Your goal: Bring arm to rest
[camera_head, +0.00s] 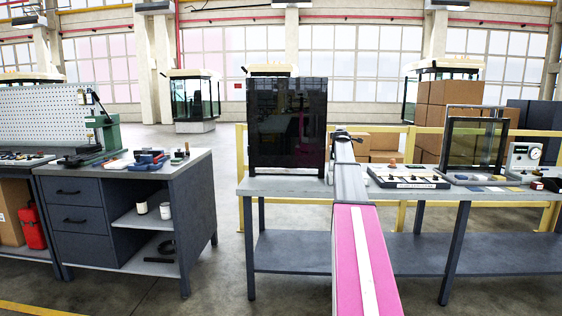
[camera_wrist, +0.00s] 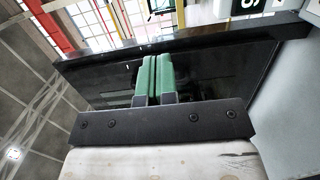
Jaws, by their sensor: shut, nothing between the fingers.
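My gripper shows in the wrist view, its two green fingers (camera_wrist: 158,62) pressed together with nothing between them. Behind the fingers is a dark glossy surface with a black edge; I cannot tell whether they touch it. In the head view my pink and grey arm reaches forward over the grey workbench (camera_head: 290,186). Its far end is beside the right edge of a dark glossy panel (camera_head: 286,125) standing on that bench. My fingers cannot be made out in the head view.
Right of my arm, the bench holds a tray (camera_head: 408,184) of small parts, a dark framed stand (camera_head: 474,143) and a gauge box (camera_head: 523,156). A drawer cabinet (camera_head: 85,222) with tools stands left. A yellow rail (camera_head: 424,129) and cartons (camera_head: 447,105) are behind.

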